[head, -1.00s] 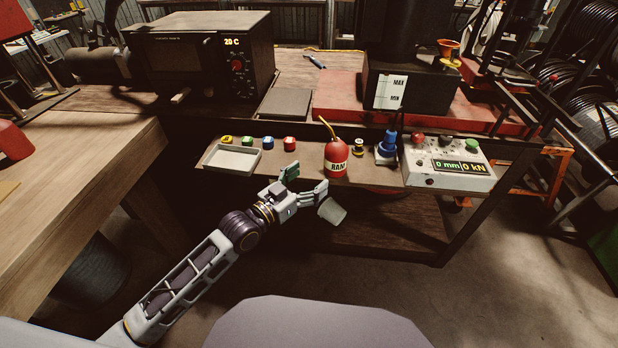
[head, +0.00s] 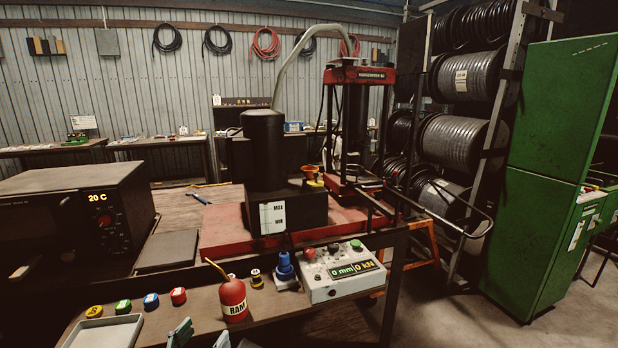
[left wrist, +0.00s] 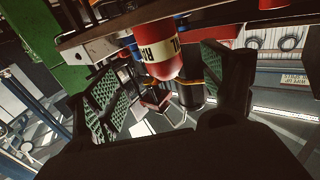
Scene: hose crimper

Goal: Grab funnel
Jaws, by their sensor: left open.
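The small orange funnel (head: 310,171) sits on top of the black box with the MAX/MIN gauge (head: 285,210), beside the tall black cylinder. In the head view my left gripper (head: 201,338) shows only by its fingertips at the bottom edge. It is open and empty, in front of the shelf and well apart from the funnel. In the left wrist view its two green-padded fingers (left wrist: 165,90) are spread, with a red RAM bottle (left wrist: 158,48) seen beyond the gap. I cannot make out the funnel there. My right gripper is in neither view.
The red RAM bottle (head: 233,299), a blue-topped part (head: 285,268) and a control box (head: 342,272) stand on the front shelf. A white tray (head: 104,334) and small coloured caps lie left. A red press (head: 357,130) stands right of the funnel.

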